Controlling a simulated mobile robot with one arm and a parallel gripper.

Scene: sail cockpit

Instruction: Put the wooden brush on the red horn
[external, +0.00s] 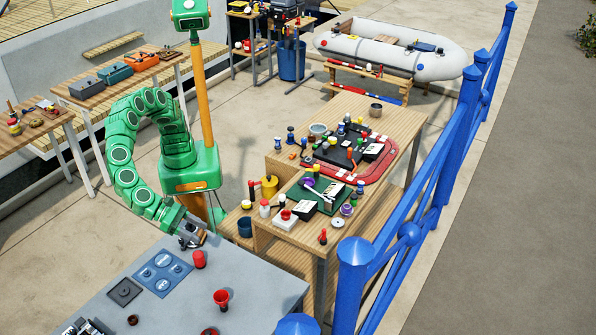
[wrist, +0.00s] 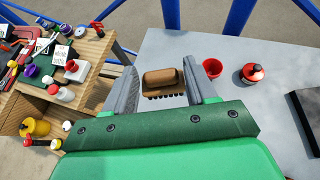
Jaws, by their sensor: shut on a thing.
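The wooden brush (wrist: 163,80) is brown with dark bristles along its lower edge. In the wrist view it sits between the two grey fingers of my gripper (wrist: 161,88), which is shut on it. In the external view my gripper (external: 190,240) is over the far edge of the grey table, and the brush is hard to make out there. A flared red piece (external: 221,298), likely the red horn, stands on the grey table, apart from the gripper. A red cylinder (external: 199,259) stands nearer the gripper. The wrist view shows two red items right of the brush.
The grey table (external: 255,280) also bears a blue panel (external: 160,273), a dark square plate (external: 124,291) and small brown pieces. A cluttered wooden table (external: 395,127) stands beyond it. A blue railing (external: 400,245) runs along the right.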

